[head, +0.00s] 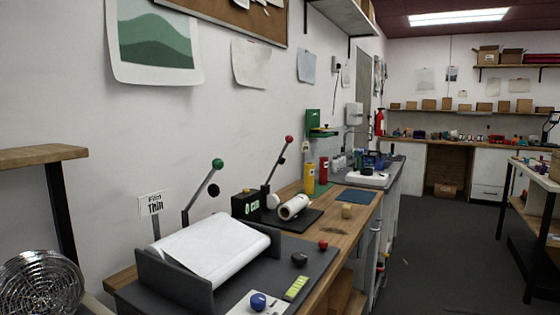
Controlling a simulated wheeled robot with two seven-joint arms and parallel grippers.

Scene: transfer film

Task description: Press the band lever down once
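Two raised levers stand at the bench along the wall. One lever (202,190) has a green knob and rises behind the film roll at the near end. The other lever (278,162) has a red knob and rises beside a black box with a "0 cm" display (247,205). Both tilt up and to the right. I see no label naming either one as the band lever. A wide white film roll (210,250) lies in a dark grey cradle, with a "Film Thin" sign (151,206) behind it. Neither of my grippers is in view.
A small white roll (294,207) lies on a dark plate, with yellow (307,178) and red cylinders behind. The floor (440,250) to the right is clear.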

